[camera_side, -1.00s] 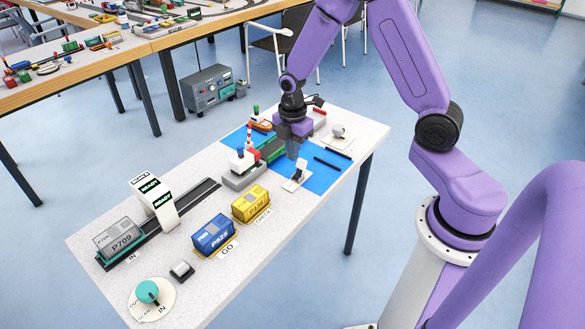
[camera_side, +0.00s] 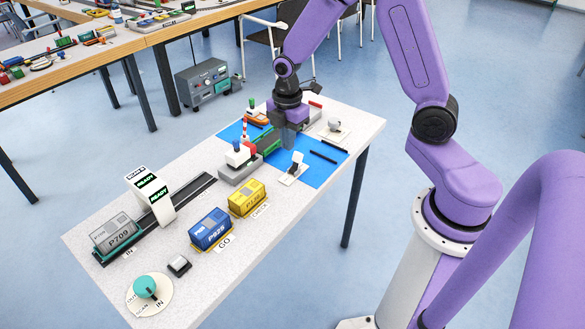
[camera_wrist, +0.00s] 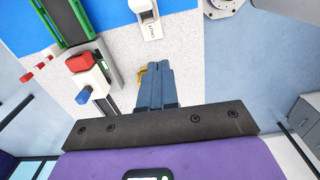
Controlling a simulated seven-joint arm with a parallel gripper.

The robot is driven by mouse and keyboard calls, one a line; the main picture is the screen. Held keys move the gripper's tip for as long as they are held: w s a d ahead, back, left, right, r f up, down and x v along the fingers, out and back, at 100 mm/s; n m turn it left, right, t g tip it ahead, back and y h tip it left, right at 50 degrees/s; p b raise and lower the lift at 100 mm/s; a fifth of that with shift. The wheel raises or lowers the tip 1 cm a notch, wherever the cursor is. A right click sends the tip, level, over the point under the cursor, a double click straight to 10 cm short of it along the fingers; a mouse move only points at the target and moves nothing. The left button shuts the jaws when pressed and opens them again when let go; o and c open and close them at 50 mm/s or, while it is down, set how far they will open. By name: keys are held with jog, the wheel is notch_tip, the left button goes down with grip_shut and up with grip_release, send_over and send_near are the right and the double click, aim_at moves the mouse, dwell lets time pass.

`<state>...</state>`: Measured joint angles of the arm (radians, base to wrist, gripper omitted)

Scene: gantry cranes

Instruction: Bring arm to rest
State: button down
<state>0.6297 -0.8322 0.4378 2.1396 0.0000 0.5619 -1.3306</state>
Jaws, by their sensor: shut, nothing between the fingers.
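My purple arm reaches over the far part of the table in the side view. My gripper (camera_side: 289,140) points down above the blue mat (camera_side: 318,172), with its fingers together. In the wrist view my gripper (camera_wrist: 156,72) also shows shut, with the grey-blue fingers side by side and nothing held. The fingers partly hide a small yellow thing there. How far the fingertips are above the mat cannot be told.
A white switch stand (camera_side: 294,168) is on the mat. Blue (camera_side: 210,229) and yellow (camera_side: 247,198) containers, a grey container (camera_side: 115,232), a scanner arch (camera_side: 150,195) and a teal knob (camera_side: 145,287) stand nearer.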

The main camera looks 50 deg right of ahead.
jog(key=s+a+r+m, duration=0.2)
jog(key=s+a+r, duration=0.55)
jog(key=s, duration=0.35)
jog(key=s+r+m, duration=0.3)
jog(key=s, duration=1.1)
jog(key=shift+s+d+r, duration=0.15)
jog(key=shift+d+r, duration=0.1)
jog(key=shift+d, duration=0.05)
